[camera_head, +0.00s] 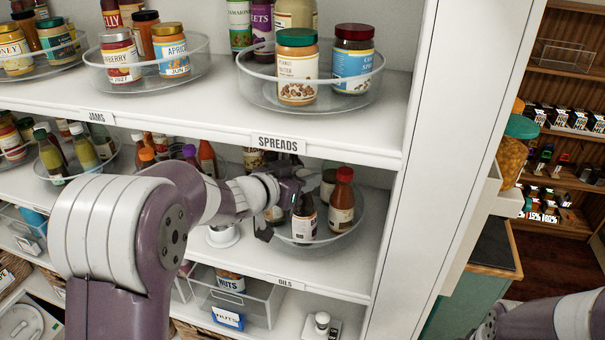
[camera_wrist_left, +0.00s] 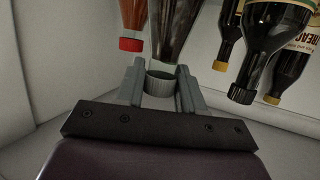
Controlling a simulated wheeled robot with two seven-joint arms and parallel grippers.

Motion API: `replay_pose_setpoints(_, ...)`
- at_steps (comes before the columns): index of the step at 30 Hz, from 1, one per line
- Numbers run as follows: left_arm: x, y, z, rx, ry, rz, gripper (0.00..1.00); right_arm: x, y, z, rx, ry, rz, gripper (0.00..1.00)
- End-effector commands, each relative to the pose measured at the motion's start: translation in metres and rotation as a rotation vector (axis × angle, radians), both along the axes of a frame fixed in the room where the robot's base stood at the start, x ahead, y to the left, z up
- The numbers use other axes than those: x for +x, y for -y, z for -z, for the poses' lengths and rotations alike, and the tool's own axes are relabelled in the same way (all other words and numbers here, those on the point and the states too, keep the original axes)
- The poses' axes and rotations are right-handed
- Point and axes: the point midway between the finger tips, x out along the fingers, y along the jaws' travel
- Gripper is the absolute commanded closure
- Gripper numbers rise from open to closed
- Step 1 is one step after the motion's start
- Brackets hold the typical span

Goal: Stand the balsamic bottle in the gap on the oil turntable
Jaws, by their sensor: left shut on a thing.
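My left gripper (camera_head: 287,192) is shut on the balsamic bottle (camera_head: 304,222), a dark bottle with a pale label, over the oil turntable (camera_head: 318,240). In the left wrist view, the fingers (camera_wrist_left: 161,88) close around its grey cap, and its dark neck (camera_wrist_left: 175,35) shows beyond. The bottle looks upright; I cannot tell whether its base touches the turntable. A red-capped bottle (camera_head: 342,202) stands just right of it; its red cap also shows in the wrist view (camera_wrist_left: 131,44). The gripper hides part of the turntable's left side. My right gripper is out of view.
The shelf above, with the SPREADS label (camera_head: 278,144), is close over my left wrist. A white upright panel (camera_head: 440,150) bounds the turntable's right side. Black-capped bottles (camera_wrist_left: 265,60) stand near the gripper. A turntable of bottles (camera_head: 75,165) is further left.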

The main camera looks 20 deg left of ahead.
Motion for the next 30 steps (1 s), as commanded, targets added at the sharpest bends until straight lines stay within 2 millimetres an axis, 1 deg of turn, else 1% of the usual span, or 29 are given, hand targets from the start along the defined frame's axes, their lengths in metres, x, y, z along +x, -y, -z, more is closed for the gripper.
replay_pose_setpoints(8, 0.000, 0.000, -0.001, 0.000, 0.004, 0.001, 1.00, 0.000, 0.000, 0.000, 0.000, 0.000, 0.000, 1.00)
replay_pose_setpoints(13, 0.000, 0.000, 0.005, 0.000, 0.004, 0.002, 1.00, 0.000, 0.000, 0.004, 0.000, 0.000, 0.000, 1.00)
replay_pose_setpoints(14, 0.000, 0.000, 0.005, 0.000, 0.001, 0.001, 0.53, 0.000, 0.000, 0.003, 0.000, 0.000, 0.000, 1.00)
replay_pose_setpoints(15, 0.000, 0.000, 0.005, 0.000, 0.001, 0.001, 0.40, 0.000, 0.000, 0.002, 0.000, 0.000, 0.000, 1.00)
replay_pose_setpoints(16, 0.000, 0.000, 0.005, 0.000, 0.001, 0.001, 0.37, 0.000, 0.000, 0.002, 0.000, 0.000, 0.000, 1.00)
replay_pose_setpoints(23, 0.000, 0.000, 0.004, 0.000, 0.002, 0.001, 0.37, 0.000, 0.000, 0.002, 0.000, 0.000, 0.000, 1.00)
replay_pose_setpoints(26, -0.001, 0.000, -0.003, 0.000, 0.003, 0.000, 0.37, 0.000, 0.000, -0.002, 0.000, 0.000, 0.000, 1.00)
replay_pose_setpoints(27, -0.006, -0.003, -0.001, 0.000, 0.003, -0.002, 0.37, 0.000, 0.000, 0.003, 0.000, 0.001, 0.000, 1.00)
replay_pose_setpoints(29, -0.017, -0.009, -0.004, 0.000, 0.004, -0.003, 0.37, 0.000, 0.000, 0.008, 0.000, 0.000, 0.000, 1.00)
replay_pose_setpoints(30, -0.027, -0.013, -0.007, 0.002, 0.006, -0.003, 0.37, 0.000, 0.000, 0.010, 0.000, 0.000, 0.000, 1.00)
